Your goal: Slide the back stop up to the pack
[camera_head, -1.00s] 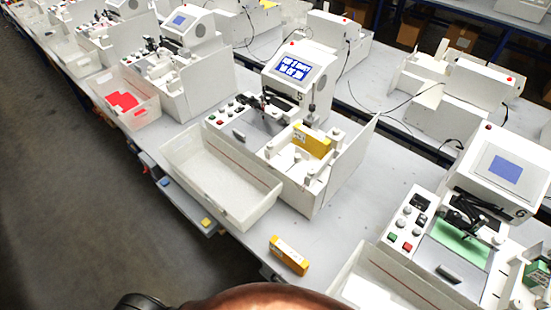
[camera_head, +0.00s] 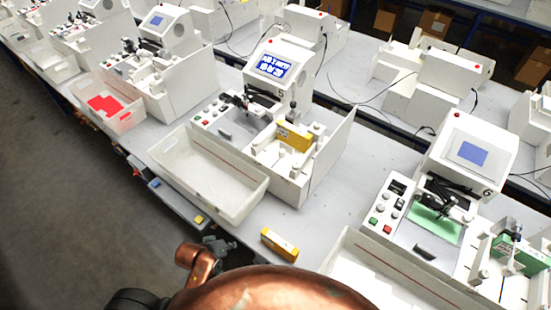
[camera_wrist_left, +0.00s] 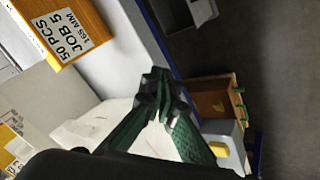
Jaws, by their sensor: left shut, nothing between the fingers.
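A yellow pack (camera_head: 294,137) stands in the white feed bay of plotter 5 (camera_head: 275,75), in the middle of the head view. Small white guide parts (camera_head: 316,128) stand around it; which one is the back stop is too small to tell, as is any gap to the pack. My left gripper (camera_head: 222,246) is low in the head view, in front of the table edge, well away from the bay. In the left wrist view its green-black fingertips (camera_wrist_left: 158,88) are together and empty. My right gripper is not in view.
An orange box (camera_head: 280,244) labelled "50 PCS JOB 5" lies on the table; it also shows in the left wrist view (camera_wrist_left: 55,28). A white tray (camera_head: 205,178) stands in front of plotter 5. Plotter 6 (camera_head: 470,150) stands to the right.

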